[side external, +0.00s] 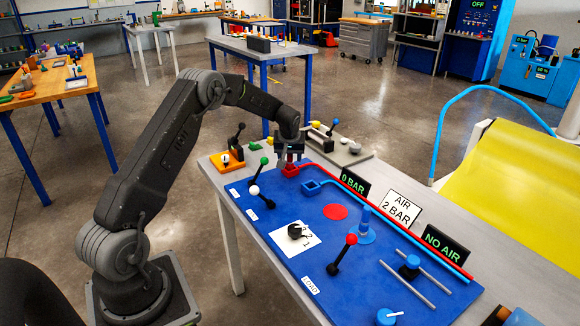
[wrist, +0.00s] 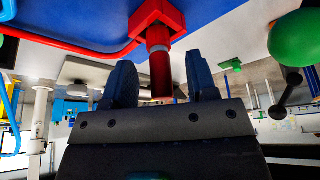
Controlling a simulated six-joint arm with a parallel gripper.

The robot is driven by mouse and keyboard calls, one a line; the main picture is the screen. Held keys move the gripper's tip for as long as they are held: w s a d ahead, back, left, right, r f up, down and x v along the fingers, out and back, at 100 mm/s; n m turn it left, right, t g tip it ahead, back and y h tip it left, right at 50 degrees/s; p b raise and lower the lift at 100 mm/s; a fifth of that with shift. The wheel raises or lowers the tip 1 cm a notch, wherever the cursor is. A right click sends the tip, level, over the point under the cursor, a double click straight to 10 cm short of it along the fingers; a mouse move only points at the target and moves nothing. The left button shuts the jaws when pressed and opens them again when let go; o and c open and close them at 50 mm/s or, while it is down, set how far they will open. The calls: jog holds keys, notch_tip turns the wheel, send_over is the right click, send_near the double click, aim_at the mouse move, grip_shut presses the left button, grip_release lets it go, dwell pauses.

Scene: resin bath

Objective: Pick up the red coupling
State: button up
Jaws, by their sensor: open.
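The red coupling (wrist: 161,72) is a short red cylinder with a grey band, standing in a square red holder (wrist: 158,17). In the side view the red holder (side external: 291,171) is at the far left part of the blue board (side external: 305,215). My gripper (side external: 290,155) is right above the holder, pointing down. In the wrist view my gripper (wrist: 158,64) is open, with one blue finger on each side of the coupling. Gaps show between the coupling and both fingers. In the side view the fingers largely hide the coupling.
A blue square holder (side external: 312,187) sits close to the right of the red one. Levers with a green knob (side external: 264,161), a white knob (side external: 254,190) and a red knob (side external: 351,239) stand on the board. Red and blue pipes and the 0 BAR sign (side external: 354,184) run along the back edge.

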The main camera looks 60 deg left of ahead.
jog(key=shift+x, duration=1)
jog(key=shift+w+r, duration=0.1)
grip_shut()
